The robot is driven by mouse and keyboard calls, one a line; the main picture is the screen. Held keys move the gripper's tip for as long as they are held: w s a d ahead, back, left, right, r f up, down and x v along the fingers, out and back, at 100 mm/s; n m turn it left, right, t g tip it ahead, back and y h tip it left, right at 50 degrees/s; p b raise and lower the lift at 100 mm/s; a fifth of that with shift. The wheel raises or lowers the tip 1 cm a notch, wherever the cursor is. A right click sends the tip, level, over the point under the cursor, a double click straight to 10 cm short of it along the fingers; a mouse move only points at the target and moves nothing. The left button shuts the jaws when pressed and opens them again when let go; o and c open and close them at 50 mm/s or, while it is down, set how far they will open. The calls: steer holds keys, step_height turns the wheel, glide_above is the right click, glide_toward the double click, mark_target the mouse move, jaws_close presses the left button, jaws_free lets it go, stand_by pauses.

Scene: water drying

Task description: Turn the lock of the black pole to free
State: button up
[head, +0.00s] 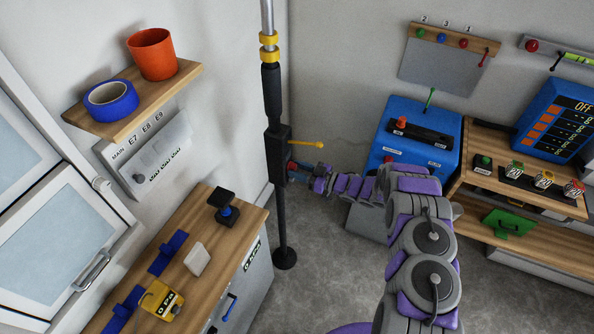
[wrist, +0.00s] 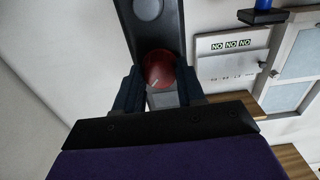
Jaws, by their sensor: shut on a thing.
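The black pole (head: 279,210) stands upright in the middle of the head view, with a silver upper tube and two yellow rings. A black housing (head: 277,150) sits on it, and a yellow lever (head: 306,144) sticks out to the right. My gripper (head: 296,173) reaches the housing from the right, just below the lever. In the wrist view my gripper (wrist: 159,88) has its two dark fingers on either side of a round red knob (wrist: 158,68) on the black housing, and is shut on it. The knob's lower side is partly hidden between the fingers.
A wooden-topped cabinet (head: 205,240) with blue and yellow devices stands left of the pole. A shelf (head: 133,107) above holds an orange cup and blue tape. A blue box (head: 415,138) and a workbench (head: 520,180) stand right. Bare floor surrounds the pole's round base.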

steer(key=n, duration=0.1)
steer(key=n+b, duration=0.1)
steer(key=n, duration=0.1)
steer(key=n+b, duration=0.1)
steer(key=n, duration=0.1)
steer(key=shift+w+d, duration=0.15)
steer(key=shift+d, duration=0.1)
steer(key=shift+n+b, duration=1.05)
steer(key=shift+n, duration=0.65)
steer(key=shift+a+n, duration=0.1)
steer(key=shift+n, duration=0.2)
steer(key=shift+s, duration=0.2)
steer(key=o, duration=0.7)
steer(key=shift+c, duration=0.2)
steer(key=o, duration=0.4)
steer(key=shift+d, duration=0.2)
steer(key=shift+a, duration=0.15)
